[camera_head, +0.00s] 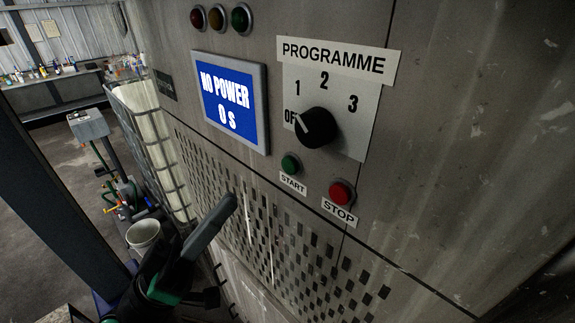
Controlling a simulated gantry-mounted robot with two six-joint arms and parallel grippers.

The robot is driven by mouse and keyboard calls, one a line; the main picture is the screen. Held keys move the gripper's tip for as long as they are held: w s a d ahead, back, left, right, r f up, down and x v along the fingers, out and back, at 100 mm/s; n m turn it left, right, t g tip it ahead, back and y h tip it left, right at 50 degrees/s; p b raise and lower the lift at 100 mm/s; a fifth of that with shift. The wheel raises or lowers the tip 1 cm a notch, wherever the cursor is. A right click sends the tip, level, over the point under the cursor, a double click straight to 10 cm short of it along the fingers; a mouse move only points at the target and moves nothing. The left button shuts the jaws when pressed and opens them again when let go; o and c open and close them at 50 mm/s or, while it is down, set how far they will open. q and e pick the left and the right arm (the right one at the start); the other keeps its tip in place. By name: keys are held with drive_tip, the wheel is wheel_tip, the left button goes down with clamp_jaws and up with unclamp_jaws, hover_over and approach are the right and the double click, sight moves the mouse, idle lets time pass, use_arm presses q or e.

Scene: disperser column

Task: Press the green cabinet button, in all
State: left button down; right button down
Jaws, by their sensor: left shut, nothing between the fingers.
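The green start button (290,164) is on the grey cabinet front (450,150), above a START label. The red stop button (342,193) is to its lower right, above a STOP label. The black programme dial (316,128) is above the buttons, its pointer at OFF. A blue display (230,102) reads NO POWER and 0 s. My left gripper (228,205) is shut and empty, below and left of the green button and apart from it. My right gripper is not in view.
Three indicator lamps (216,18), all dark, sit above the display. A perforated panel (280,235) covers the lower cabinet. A white caged tank (150,130) and a white bucket (143,236) stand at left. The space before the buttons is clear.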

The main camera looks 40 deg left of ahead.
sight(291, 164)
use_arm(q)
drive_tip(key=w+b, duration=0.1)
drive_tip(key=w, duration=0.6)
drive_tip(key=shift+w+d, duration=0.25)
drive_tip(key=shift+w, duration=0.1)
idle(1.6)
drive_tip(key=shift+w+b, duration=0.45)
drive_tip(key=shift+b, duration=0.05)
drive_tip(key=shift+w+b, duration=0.35)
drive_tip(key=shift+w, duration=0.15)
idle(0.5)
drive_tip(key=shift+s, duration=0.95)
drive_tip(key=shift+s, duration=0.1)
